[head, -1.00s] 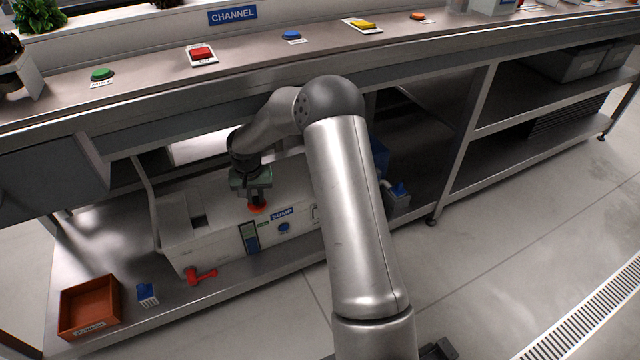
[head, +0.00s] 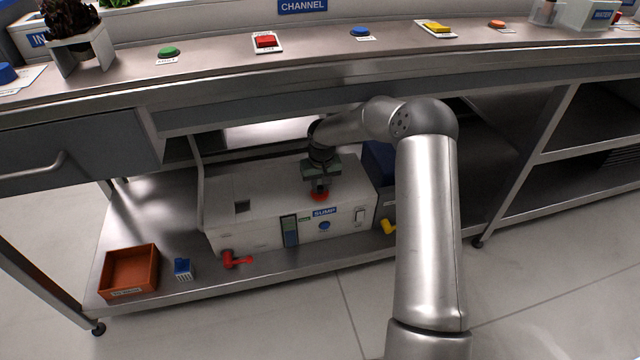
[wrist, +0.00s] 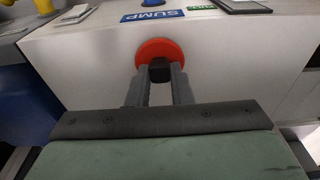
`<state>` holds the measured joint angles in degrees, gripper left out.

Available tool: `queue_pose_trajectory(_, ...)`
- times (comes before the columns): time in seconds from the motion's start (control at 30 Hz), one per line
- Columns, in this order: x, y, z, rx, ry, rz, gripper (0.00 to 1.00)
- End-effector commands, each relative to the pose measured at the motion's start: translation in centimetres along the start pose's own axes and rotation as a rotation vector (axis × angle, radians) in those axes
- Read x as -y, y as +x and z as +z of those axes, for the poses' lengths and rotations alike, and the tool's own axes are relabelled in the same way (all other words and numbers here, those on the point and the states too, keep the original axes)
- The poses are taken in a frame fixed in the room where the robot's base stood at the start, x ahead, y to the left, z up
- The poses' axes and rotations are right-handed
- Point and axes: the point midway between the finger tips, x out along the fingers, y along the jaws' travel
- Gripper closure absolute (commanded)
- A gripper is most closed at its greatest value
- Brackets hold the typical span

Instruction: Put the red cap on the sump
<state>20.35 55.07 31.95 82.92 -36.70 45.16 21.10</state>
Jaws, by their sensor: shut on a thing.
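The sump is a white box (head: 262,236) with a blue SUMP label, on the low shelf under the bench. The red cap (wrist: 159,51) is a round disc with a dark knob, seen at the top of the sump in the wrist view. My gripper (wrist: 160,72) is shut on the cap's knob.
A red valve handle (head: 237,260) sticks out at the sump's lower front. A blue bin (head: 378,165) stands right of it, with a yellow handle (head: 388,227). An orange tray (head: 130,272) and a small blue item (head: 183,268) sit left. The bench edge hangs above.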

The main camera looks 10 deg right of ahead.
Motion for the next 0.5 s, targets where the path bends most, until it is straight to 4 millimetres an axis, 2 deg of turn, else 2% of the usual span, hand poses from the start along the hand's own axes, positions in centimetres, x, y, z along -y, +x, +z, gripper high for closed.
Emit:
queue_pose_trajectory(0.03, 0.02, 0.28, 0.05, 0.000, 0.000, 0.000, 1.00)
queue_pose_trajectory(0.07, 0.00, 0.17, 0.03, 0.000, 0.000, 0.000, 0.72)
queue_pose_trajectory(0.1, 0.00, 0.16, 0.03, 0.000, 0.000, 0.000, 0.61)
queue_pose_trajectory(0.13, 0.00, 0.16, 0.04, 0.000, 0.000, 0.000, 0.59)
queue_pose_trajectory(0.37, 0.00, 0.14, 0.04, 0.001, 0.000, 0.000, 0.59)
queue_pose_trajectory(0.5, 0.01, -0.56, -0.04, 0.000, 0.001, 0.000, 0.59)
